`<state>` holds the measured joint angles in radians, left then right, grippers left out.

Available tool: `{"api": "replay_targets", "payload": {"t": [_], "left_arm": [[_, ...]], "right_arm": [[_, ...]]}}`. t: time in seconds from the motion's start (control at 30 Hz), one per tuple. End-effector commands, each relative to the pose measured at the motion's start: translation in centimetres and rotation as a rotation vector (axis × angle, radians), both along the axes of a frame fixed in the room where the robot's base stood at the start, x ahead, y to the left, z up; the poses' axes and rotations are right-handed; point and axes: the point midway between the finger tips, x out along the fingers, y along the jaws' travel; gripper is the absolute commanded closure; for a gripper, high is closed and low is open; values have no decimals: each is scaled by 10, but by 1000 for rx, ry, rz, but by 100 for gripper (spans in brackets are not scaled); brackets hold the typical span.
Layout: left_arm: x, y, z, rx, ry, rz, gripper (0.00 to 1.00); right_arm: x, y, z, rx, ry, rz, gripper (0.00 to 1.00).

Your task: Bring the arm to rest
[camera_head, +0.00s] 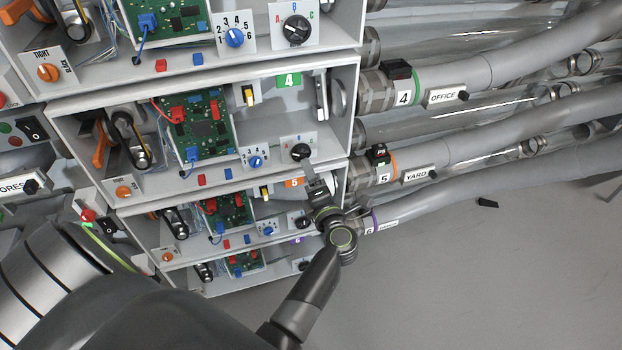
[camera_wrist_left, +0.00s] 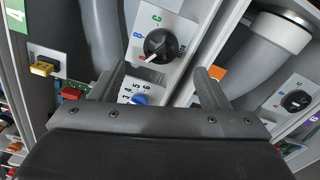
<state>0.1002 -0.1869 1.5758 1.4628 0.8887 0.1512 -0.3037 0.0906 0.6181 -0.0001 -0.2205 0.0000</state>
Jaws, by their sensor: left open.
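My left arm comes in from the lower left of the head view, and its gripper (camera_head: 312,172) is in front of the panel row labelled 5. In the left wrist view the left gripper (camera_wrist_left: 160,70) is open, its two dark fingers apart with nothing held. A black selector knob (camera_wrist_left: 161,45) on a white plate with coloured letters shows beyond and between the fingertips. It also shows in the head view (camera_head: 301,152), just above the gripper. A blue numbered dial (camera_wrist_left: 139,99) is partly hidden by the gripper body. My right gripper is not in view.
Stacked grey panel boxes (camera_head: 200,187) carry circuit boards, knobs and switches close around the gripper. Grey tubes labelled OFFICE (camera_head: 520,68) and YARD (camera_head: 500,138) run off to the right. The grey floor (camera_head: 470,280) at the lower right is mostly clear.

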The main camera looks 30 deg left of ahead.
Motion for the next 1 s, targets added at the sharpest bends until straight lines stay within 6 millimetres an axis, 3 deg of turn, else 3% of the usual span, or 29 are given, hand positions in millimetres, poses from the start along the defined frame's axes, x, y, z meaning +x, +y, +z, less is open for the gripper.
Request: {"api": "replay_targets", "payload": {"t": [0.3,0.37,0.47,0.57,0.6,0.73,0.87,1.0], "left_arm": [[0,0,-2,16,10,-8,31],[0,-1,-10,54,39,-28,31],[0,-5,-37,187,144,-107,31],[-7,-16,-89,383,326,-254,31],[-12,-21,-116,465,412,-328,31],[-48,-37,-207,687,695,-581,31],[-104,-44,-290,833,946,-819,31],[-182,-43,-365,936,1197,-1071,31]], "right_arm": [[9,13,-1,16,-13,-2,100],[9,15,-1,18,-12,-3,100],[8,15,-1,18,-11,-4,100],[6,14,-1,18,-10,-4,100],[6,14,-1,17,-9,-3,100],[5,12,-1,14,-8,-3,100],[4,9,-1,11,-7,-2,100],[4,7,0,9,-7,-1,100]]}}
